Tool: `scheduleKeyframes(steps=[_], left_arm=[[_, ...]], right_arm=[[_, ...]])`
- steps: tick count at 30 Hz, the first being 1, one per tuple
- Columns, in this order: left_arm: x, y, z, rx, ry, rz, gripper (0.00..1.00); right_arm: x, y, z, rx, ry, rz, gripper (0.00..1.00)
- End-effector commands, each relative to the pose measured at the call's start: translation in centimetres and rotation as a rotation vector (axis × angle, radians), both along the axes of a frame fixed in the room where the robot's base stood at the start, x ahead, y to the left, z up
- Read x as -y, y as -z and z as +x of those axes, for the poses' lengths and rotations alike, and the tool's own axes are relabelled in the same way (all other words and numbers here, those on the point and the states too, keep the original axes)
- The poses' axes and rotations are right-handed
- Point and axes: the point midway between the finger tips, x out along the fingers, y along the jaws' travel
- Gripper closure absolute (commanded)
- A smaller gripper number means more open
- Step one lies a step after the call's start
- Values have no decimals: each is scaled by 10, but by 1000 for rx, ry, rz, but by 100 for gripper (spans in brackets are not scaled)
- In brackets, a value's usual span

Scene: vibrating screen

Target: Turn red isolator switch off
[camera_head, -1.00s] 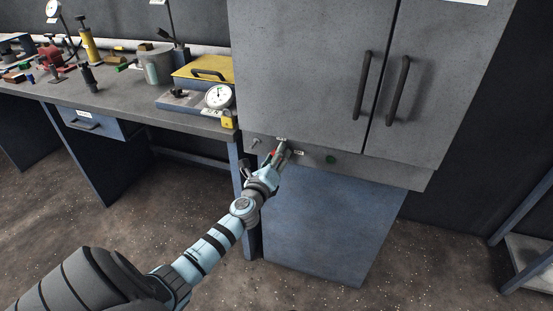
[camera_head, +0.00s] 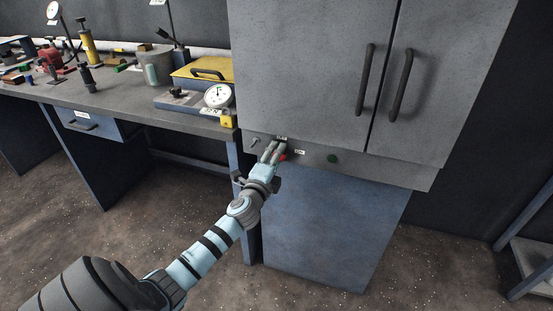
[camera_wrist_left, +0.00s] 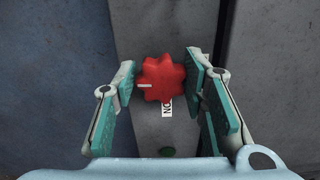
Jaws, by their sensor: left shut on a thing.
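The red isolator switch (camera_wrist_left: 162,78) is a lobed red knob on the narrow grey panel. In the left wrist view its white mark lies at the knob's left side, and an ON label (camera_wrist_left: 167,107) shows just below it. My left gripper (camera_wrist_left: 163,78) has its fingers on either side of the knob and is shut on it. In the head view the left gripper (camera_head: 273,152) reaches the panel from below left, and only a little of the red knob (camera_head: 283,157) shows beside the fingers. My right gripper is not in view.
A green button (camera_head: 332,159) sits on the panel to the right, and a small toggle (camera_head: 255,141) to the left. The grey cabinet (camera_head: 300,60) stands above. A workbench (camera_head: 120,93) with a gauge (camera_head: 218,95) and a yellow padlock (camera_head: 228,121) is at left.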

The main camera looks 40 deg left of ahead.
Motion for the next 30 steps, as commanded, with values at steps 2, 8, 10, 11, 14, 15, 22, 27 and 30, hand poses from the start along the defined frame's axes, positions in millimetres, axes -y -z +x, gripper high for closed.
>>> scheduleKeyframes(steps=[2,8,10,11,14,15,22,27,30], left_arm=[[0,-1,0,10,0,-20,89],[0,-1,0,20,0,-49,89],[0,-2,0,21,0,-52,89],[0,-2,0,22,0,-53,89],[0,-2,0,22,0,-53,89],[0,-2,0,23,0,-53,89],[0,-2,0,22,0,-52,47],[0,-1,0,20,0,-52,43],[0,-1,0,20,0,-52,43]], right_arm=[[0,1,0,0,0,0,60],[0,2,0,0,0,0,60],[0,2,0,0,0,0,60],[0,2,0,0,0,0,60],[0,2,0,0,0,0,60],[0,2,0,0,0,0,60],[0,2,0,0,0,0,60],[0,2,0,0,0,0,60],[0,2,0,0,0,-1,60]])
